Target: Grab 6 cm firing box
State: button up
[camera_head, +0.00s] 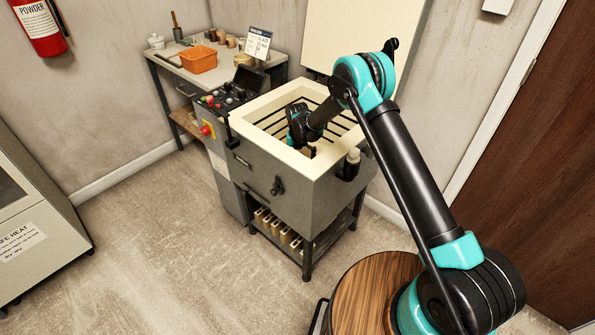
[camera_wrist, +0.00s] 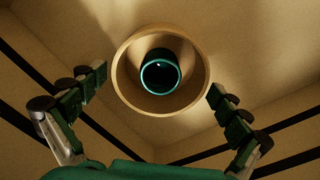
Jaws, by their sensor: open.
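A beige round open-topped box, which I take to be the firing box, shows in the wrist view (camera_wrist: 121,70). Inside it is a dark round piece with a teal rim (camera_wrist: 160,71). My gripper (camera_wrist: 157,86) is open, with one finger to the left of the box and one to the right, apart from its wall. In the head view my arm reaches down into the open kiln (camera_head: 262,141). The fingertips are not clear there, and a small tan part inside the kiln may be the box. I cannot tell its size.
The kiln's pale inner walls with dark grooves (camera_wrist: 283,137) stand around my gripper. A bench with an orange tub (camera_head: 198,60) is behind the kiln at left. Several pale pieces lie on the shelf below (camera_head: 278,228). The floor at front left is clear.

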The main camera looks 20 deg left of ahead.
notch_tip(320, 180, down, 4)
jog(key=shift+r, duration=0.25)
jog(key=shift+c, duration=0.6)
jog(key=c, duration=0.9)
jog(key=shift+r, duration=0.1)
